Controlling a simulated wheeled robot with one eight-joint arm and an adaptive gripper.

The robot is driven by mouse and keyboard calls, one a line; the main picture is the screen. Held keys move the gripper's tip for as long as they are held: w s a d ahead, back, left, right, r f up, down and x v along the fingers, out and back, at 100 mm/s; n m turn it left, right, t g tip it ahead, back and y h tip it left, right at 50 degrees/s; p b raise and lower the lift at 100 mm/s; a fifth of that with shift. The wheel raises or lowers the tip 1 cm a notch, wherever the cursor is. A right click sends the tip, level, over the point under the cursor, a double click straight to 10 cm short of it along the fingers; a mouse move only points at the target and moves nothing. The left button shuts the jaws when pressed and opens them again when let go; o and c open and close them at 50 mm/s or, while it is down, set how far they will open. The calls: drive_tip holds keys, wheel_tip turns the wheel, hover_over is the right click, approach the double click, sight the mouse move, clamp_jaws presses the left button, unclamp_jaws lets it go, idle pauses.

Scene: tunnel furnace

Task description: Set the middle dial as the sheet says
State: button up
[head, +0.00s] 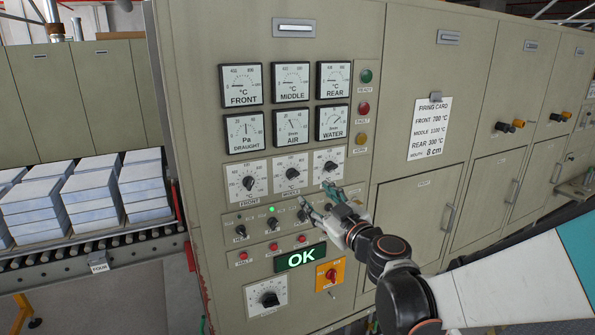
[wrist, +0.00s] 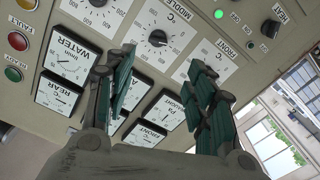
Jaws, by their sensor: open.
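The middle dial (head: 292,175) is a black knob on a white scale plate, between the front dial (head: 249,182) and the rear dial (head: 329,166). Its pointer is too small to read surely. In the wrist view the middle dial (wrist: 157,38) appears upside down, ahead of and between my fingertips, apart from them. My gripper (head: 320,207) is open and empty, below and right of the middle dial in the head view; its green-padded fingers fill the wrist view (wrist: 162,62). The sheet (head: 432,126) reads FRONT 700 °C, MIDDLE 1100 °C, REAR 300 °C, MOUTH 8 cm.
Gauges (head: 290,82) sit above the dials. A row of switches with a lit green lamp (head: 271,210) lies just below them. Stacked slabs (head: 93,196) stand on rollers at left.

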sight(295, 177)
drive_tip(key=x, duration=1.4)
drive_tip(key=shift+d, duration=0.1)
drive_tip(key=c, duration=1.1)
